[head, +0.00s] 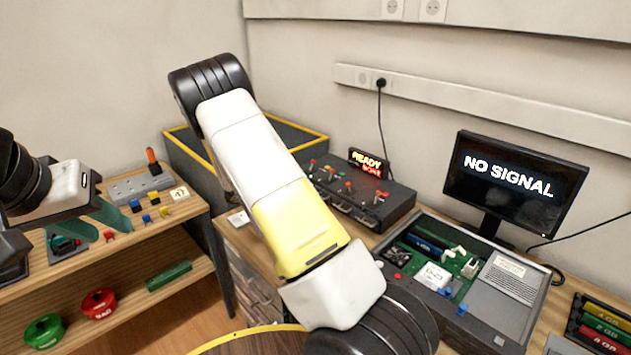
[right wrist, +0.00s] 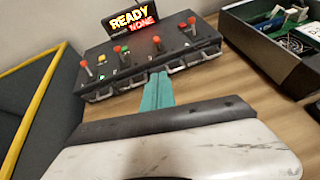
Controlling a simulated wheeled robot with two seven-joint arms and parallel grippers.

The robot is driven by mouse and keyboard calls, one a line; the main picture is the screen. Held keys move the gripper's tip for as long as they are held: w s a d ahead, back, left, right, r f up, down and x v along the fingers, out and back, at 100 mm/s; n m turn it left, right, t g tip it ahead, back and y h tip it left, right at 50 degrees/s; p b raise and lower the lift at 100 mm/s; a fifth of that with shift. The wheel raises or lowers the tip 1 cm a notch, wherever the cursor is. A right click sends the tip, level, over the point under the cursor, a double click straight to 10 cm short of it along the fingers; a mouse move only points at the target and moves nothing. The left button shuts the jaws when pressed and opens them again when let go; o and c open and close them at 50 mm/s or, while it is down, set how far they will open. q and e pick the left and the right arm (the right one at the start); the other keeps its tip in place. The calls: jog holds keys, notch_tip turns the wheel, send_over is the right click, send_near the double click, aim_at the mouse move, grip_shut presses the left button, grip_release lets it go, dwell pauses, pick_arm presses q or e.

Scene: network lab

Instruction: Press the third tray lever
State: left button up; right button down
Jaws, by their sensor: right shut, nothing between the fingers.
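A dark tray box (head: 390,213) stands on the desk against the wall, partly hidden by my right arm. The right wrist view shows its front (right wrist: 110,75) with a row of small tray handles and red-tipped levers on top. Counted from the left, the third lever (right wrist: 156,43) stands near the display. The display (right wrist: 133,20) reads READY and NONE. My right gripper (right wrist: 158,76) is shut and empty, its teal fingertips at the box's front, below the third lever; contact is unclear. In the head view it is hidden. My left gripper (head: 108,218) is over the shelf at left; its opening is unclear.
An open computer case (head: 510,285) is right of the box, with a NO SIGNAL monitor (head: 515,180) behind. A dark yellow-edged bin (head: 183,165) is left of it. A wooden shelf (head: 190,212) with small parts is at far left. Bare desk lies before the box.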

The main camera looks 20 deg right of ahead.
jog(key=shift+d, duration=0.1)
send_near(336, 189)
jog(key=s+d+f, duration=0.1)
jog(key=s+d, duration=0.3)
jog(key=shift+w+d+r, duration=0.15)
jog(key=shift+d+r, duration=0.05)
jog(key=shift+d, duration=0.3)
jog(key=shift+w+d+r, duration=0.2)
jog(key=shift+d, duration=0.3)
jog(key=shift+w+d+r, duration=0.15)
jog(key=shift+d+r, duration=0.05)
jog(key=shift+d, duration=0.3)
